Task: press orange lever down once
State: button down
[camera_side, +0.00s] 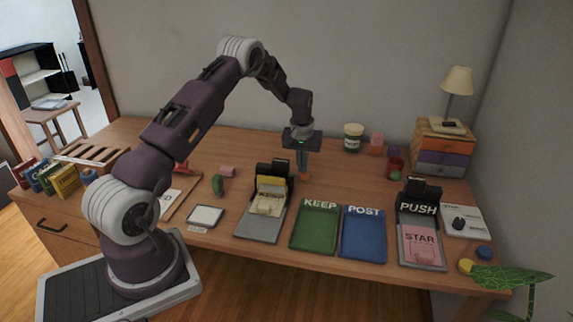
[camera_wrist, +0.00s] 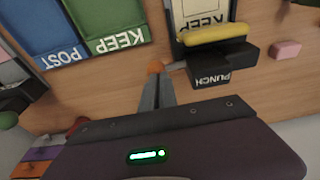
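The orange lever tip (camera_wrist: 155,67) is a round knob on a thin rod reaching out from the side of the black punch head (camera_wrist: 222,68) in the wrist view. In the side view the orange knob (camera_side: 305,177) shows right at the end of my fingers. My gripper (camera_side: 303,174) points down to the right of the punch, its two fingers together and empty. In the wrist view the fingertips (camera_wrist: 157,78) end right by the knob; I cannot tell whether they touch it. The punch's grey base (camera_side: 259,226) holds a KEEP card (camera_side: 268,203).
A green KEEP tray (camera_side: 316,232) and a blue POST tray (camera_side: 363,236) lie right of the punch. A black PUSH device (camera_side: 418,208) with a pink STAR card (camera_side: 421,244) stands further right. A green cactus-like object (camera_side: 217,185) and a pink block (camera_side: 227,171) lie to the left.

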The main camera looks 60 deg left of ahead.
notch_tip(320, 180, up, 12)
dwell(1.1)
jog(key=shift+r, duration=0.1)
jog(key=s+d+r+m+t, duration=0.1)
jog(key=s+d+r+m, duration=0.1)
jog(key=s+d+r, duration=0.45)
jog(key=s+d+r+m+t, duration=0.15)
jog(key=s+d+r, duration=0.25)
jog(key=d+r, duration=0.6)
jog(key=s+d+m, duration=0.2)
jog(key=s+d, duration=0.4)
jog(key=s, duration=0.6)
jog(key=s+d+f+m+t+h, duration=0.1)
jog(key=s+d+m, duration=0.2)
jog(key=s+d, duration=0.3)
jog(key=s, duration=0.5)
jog(key=shift+s+f+h, duration=0.2)
jog(key=shift+s+h, duration=0.1)
jog(key=shift+s, duration=0.1)
